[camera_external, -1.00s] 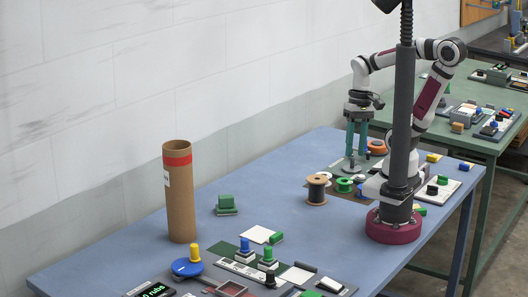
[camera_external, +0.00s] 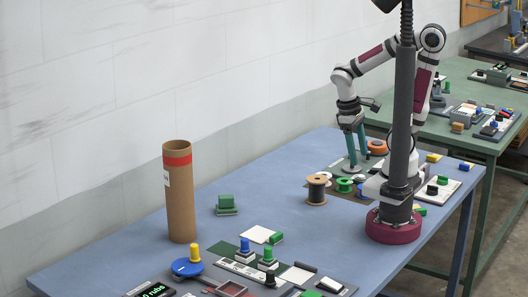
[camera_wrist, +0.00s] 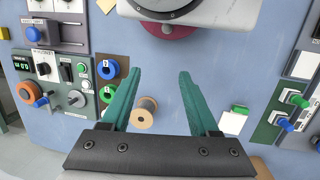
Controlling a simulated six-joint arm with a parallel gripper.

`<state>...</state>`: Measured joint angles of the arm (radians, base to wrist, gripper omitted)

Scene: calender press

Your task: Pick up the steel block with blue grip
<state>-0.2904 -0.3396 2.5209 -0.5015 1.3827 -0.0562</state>
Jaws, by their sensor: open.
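The steel block with blue grip (camera_external: 245,246) stands upright on the green board near the front of the blue table in the external view. Beside it stands a similar block with a green grip (camera_external: 268,256). In the wrist view, a blue grip (camera_wrist: 282,123) shows at the right edge, next to green ones. My gripper (camera_external: 358,167) is open and empty, its teal fingers pointing down near the spools, well apart from the block. Its fingers also show in the wrist view (camera_wrist: 159,75), with nothing between their tips but table.
A tall cardboard tube (camera_external: 180,195) stands at the table's left. A dark post (camera_external: 402,120) rises beside my base. Blue table is clear in the middle.

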